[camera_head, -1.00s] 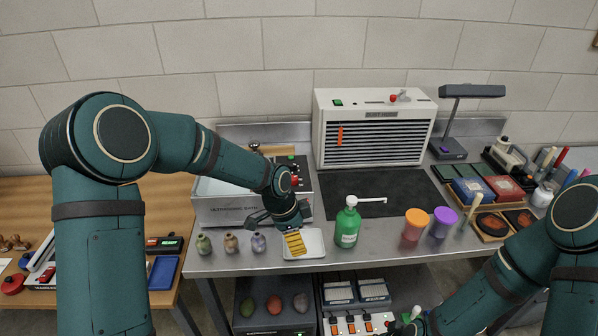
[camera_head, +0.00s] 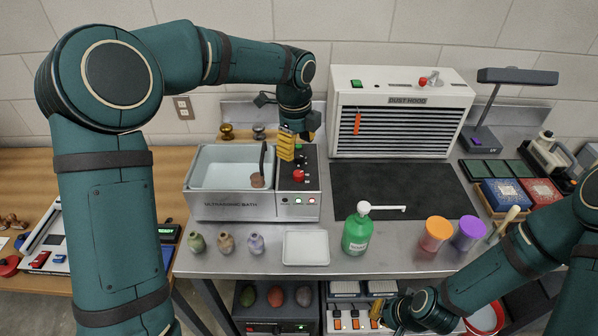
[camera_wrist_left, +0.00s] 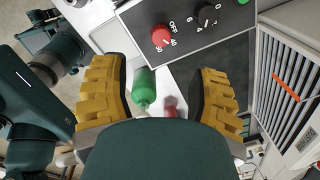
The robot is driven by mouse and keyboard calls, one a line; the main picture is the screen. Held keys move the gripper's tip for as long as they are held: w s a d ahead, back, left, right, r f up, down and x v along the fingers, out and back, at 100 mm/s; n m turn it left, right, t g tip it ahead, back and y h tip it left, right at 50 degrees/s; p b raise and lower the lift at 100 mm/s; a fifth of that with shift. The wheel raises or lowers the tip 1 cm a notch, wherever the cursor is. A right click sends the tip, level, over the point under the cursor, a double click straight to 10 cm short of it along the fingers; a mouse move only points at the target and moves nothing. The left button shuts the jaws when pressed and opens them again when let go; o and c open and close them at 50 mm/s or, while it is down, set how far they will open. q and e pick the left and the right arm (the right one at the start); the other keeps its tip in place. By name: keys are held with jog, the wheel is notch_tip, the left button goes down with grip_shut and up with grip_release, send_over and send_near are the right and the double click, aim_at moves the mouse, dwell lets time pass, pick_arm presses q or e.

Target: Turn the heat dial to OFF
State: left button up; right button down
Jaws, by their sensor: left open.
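The heat dial (camera_head: 299,175) is a red knob on the control panel of the ultrasonic bath (camera_head: 235,209). In the left wrist view the red dial (camera_wrist_left: 161,36) shows near the top, with OFF and numbers printed around it; I cannot tell its setting. My left gripper (camera_head: 287,147) is above the panel, behind the dial in the head view. Its yellow fingers stand wide apart in the left wrist view (camera_wrist_left: 163,95), with nothing between them. My right gripper (camera_head: 388,310) is low at the bottom of the head view, and its fingers are mostly hidden.
A black knob (camera_wrist_left: 206,16) sits beside the dial. A dark stirrer stands in the bath's basin. Small vases (camera_head: 226,243), a white tray (camera_head: 306,248) and a green pump bottle (camera_head: 357,234) stand in front. The dust hood (camera_head: 399,112) is at right.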

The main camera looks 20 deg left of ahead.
aim_at(298, 173)
pick_arm(q)
jog(key=f, duration=1)
jog(key=shift+w+b, duration=0.3)
jog(key=shift+b, duration=0.05)
grip_shut()
